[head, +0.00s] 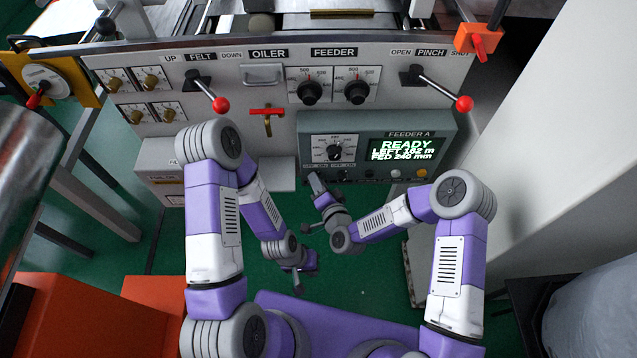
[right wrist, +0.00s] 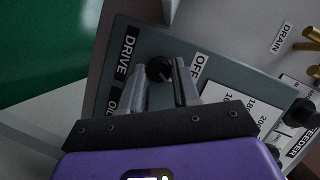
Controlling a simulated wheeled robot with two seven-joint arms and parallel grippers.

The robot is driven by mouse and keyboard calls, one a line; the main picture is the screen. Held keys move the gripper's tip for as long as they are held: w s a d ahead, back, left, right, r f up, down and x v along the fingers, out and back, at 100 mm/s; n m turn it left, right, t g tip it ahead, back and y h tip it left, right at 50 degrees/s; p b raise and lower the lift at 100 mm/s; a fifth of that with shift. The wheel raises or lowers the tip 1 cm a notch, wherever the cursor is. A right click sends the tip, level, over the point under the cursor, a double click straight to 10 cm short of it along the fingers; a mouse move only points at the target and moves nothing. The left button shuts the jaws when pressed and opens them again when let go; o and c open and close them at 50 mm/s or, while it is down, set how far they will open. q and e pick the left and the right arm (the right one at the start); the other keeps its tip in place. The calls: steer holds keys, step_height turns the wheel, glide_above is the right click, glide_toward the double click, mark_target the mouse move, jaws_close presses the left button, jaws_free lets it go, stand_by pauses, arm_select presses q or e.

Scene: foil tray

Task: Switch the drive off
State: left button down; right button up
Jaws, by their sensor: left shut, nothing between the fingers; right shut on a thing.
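The drive switch is a small black knob (right wrist: 158,70) on the grey feeder control box (head: 440,133). In the right wrist view, a DRIVE label (right wrist: 123,58) is left of it and an OFF label (right wrist: 198,66) is right of it. My right gripper (right wrist: 163,75) is shut on this knob. In the head view the right gripper (head: 316,181) is at the box's lower left corner, where I cannot make out the knob. I cannot tell which way the knob points. My left gripper (head: 298,288) hangs low over the green floor, shut and empty.
The box's screen (head: 403,150) reads READY. A dial (head: 334,153) is beside it. Red-ball levers for felt (head: 221,104) and pinch (head: 464,103) stick out above, with a red-handled valve (head: 267,113) between. Orange boxes (head: 75,310) stand at the lower left.

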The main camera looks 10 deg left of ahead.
steer(key=shift+s+a+r+n+h+p, duration=0.15)
steer(key=shift+n+h+p, duration=0.6)
steer(key=shift+n, duration=0.6)
steer(key=shift+w+a+n+h+p, duration=0.1)
steer(key=shift+n+h+p, duration=0.4)
steer(key=shift+n+h, duration=0.7)
steer(key=shift+s+a+r+n+h+p, duration=0.15)
steer(key=shift+n+h+p, duration=0.5)
steer(key=shift+n, duration=0.9)
steer(key=shift+w+f, duration=0.1)
steer(key=o, duration=1)
steer(key=shift+o, duration=0.2)
